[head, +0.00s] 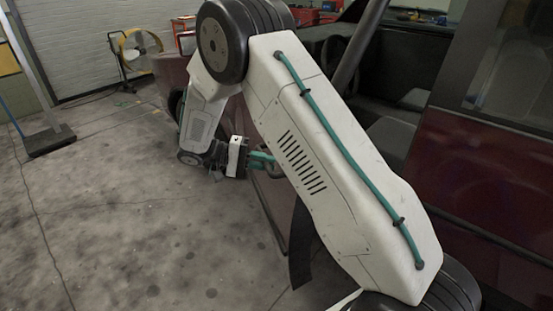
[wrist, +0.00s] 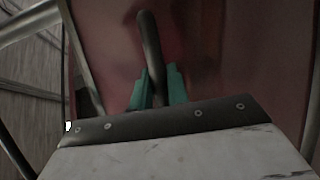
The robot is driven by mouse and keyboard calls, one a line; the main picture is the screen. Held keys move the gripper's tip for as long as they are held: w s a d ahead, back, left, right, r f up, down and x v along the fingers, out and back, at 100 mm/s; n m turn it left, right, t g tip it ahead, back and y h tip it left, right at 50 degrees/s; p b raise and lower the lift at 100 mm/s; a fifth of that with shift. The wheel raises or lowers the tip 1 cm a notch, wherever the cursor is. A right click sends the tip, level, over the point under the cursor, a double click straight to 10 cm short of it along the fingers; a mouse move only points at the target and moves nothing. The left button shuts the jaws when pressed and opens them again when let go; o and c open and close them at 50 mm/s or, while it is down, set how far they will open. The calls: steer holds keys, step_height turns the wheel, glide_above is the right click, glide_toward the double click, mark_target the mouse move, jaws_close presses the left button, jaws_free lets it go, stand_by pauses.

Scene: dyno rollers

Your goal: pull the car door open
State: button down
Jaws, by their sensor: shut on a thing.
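The dark red car door shows in the wrist view (wrist: 225,60) as a broad panel filling most of the picture. Its dark curved handle (wrist: 150,45) stands out from the panel. My gripper (wrist: 157,85), with teal fingers, is shut on the handle, one finger on each side. In the head view my gripper (head: 262,159) is at the door's side, partly behind my white arm. The door (head: 270,190) is mostly hidden by the arm there. It appears to stand out from the car body, with the dark interior visible behind the arm.
The dark red car body (head: 490,170) fills the right side. A yellow round fan (head: 138,47) stands at the back left near the pale wall. A dark-based post (head: 50,140) stands at far left. The concrete floor (head: 110,220) on the left is clear.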

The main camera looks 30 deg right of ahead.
steer(key=shift+w+a, duration=0.15)
steer(key=shift+a, duration=0.4)
steer(key=shift+w+a, duration=0.15)
steer(key=shift+a, duration=0.35)
steer(key=c, duration=1.4)
jaws_free()
steer(key=shift+o, duration=0.2)
steer(key=v, duration=0.8)
